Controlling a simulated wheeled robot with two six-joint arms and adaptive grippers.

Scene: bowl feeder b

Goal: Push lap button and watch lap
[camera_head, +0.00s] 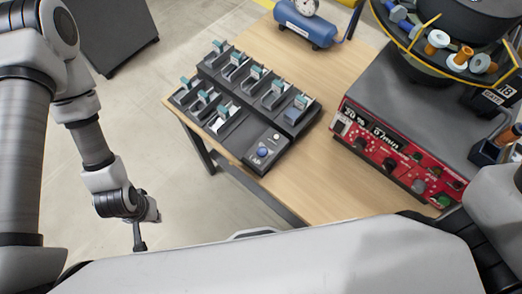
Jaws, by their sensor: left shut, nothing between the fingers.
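A dark control box (254,163) with a round blue button (262,152) and a small white label sits at the near left part of the wooden table. The label is too small to read surely. It joins a dark rack (222,75) holding several upright teal-and-white pieces. A red-fronted controller (400,160) with a lit display reading "0/min" and several knobs stands to the right. My left gripper (140,237) is shut and empty, pointing down beside the table, well left of and below the button. My right gripper is out of view; only part of that arm shows at right.
A bowl feeder (440,50) with spool-like parts stands on the controller's side at top right. A blue air tank (305,25) with a gauge is at the back. A dark cabinet (105,35) stands on the floor at upper left. Bare wood (325,165) lies between box and controller.

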